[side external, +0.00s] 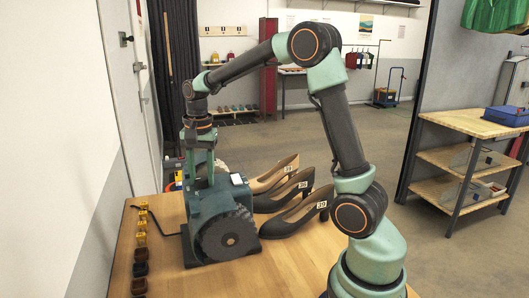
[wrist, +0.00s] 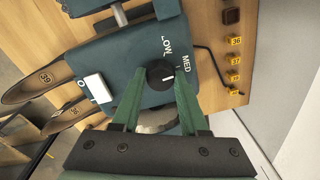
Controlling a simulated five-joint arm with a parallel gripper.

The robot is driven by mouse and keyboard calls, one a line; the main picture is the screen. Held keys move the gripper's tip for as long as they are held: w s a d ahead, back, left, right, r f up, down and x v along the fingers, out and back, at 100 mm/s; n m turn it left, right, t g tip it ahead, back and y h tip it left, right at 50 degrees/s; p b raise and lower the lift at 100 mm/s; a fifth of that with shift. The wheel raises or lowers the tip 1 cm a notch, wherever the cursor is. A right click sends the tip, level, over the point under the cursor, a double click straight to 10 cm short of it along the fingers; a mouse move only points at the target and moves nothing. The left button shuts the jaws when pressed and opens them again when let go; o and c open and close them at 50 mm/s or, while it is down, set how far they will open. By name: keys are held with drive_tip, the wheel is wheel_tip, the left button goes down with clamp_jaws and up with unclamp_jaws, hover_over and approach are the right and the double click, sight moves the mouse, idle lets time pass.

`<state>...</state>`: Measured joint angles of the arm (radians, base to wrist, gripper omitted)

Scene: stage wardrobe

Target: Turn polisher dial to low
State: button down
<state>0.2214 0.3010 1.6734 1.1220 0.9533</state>
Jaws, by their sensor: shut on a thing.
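The polisher (side external: 203,212) is a teal machine with a dark round brush (side external: 228,236) on its front, standing on the wooden table. In the wrist view its panel (wrist: 120,62) carries a black round dial (wrist: 160,74) with a short white mark, which sits toward the dial's lower right. The words LOW and MED are printed beside the dial; I cannot tell exactly which setting the mark meets. My gripper (wrist: 159,82) has its green fingers on either side of the dial and is shut on it. In the side view my gripper (side external: 199,163) reaches down onto the polisher's top.
A white rocker switch (wrist: 93,87) is on the same panel. Several high-heeled shoes (side external: 290,213) with number tags stand right of the polisher. Yellow number tags and small dark blocks (side external: 140,268) line the table's left edge.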

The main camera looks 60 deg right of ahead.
drive_tip(key=n, duration=0.5)
drive_tip(key=shift+s+d+n, duration=0.1)
drive_tip(key=shift+n, duration=0.2)
drive_tip(key=n, duration=0.5)
drive_tip(key=shift+d+g, duration=0.1)
drive_tip(key=shift+g, duration=0.3)
drive_tip(key=shift+n, duration=0.3)
drive_tip(key=shift+c, duration=2.2)
unclamp_jaws()
